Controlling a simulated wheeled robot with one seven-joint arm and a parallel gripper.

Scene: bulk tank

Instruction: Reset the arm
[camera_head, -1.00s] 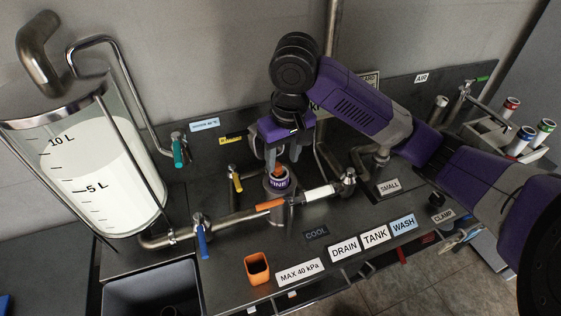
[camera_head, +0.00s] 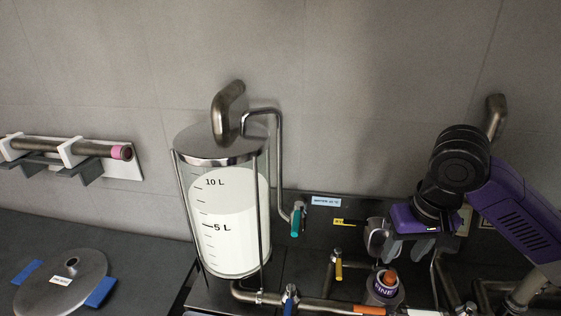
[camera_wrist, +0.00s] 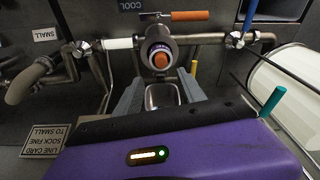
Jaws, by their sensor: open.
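My arm comes in from the right in the head view. My purple gripper (camera_head: 408,250) hangs above the pipework with its grey fingers apart and empty. Below it stands the round fitting marked "FINE" (camera_head: 384,290) with an orange top (camera_head: 390,277). In the wrist view the fitting (camera_wrist: 158,47) and its orange top (camera_wrist: 161,60) lie beyond the fingertips of my gripper (camera_wrist: 158,92), apart from them. A shiny metal cup-like thing (camera_wrist: 160,96) shows between the fingers; whether it is near them I cannot tell.
A clear tank (camera_head: 226,225) with white liquid stands left of the arm. Teal (camera_head: 297,219), yellow (camera_head: 338,269) and blue (camera_head: 290,300) valve handles surround the pipes. A round lid (camera_head: 62,284) lies on the left bench; a tube rack (camera_head: 72,151) hangs on the wall.

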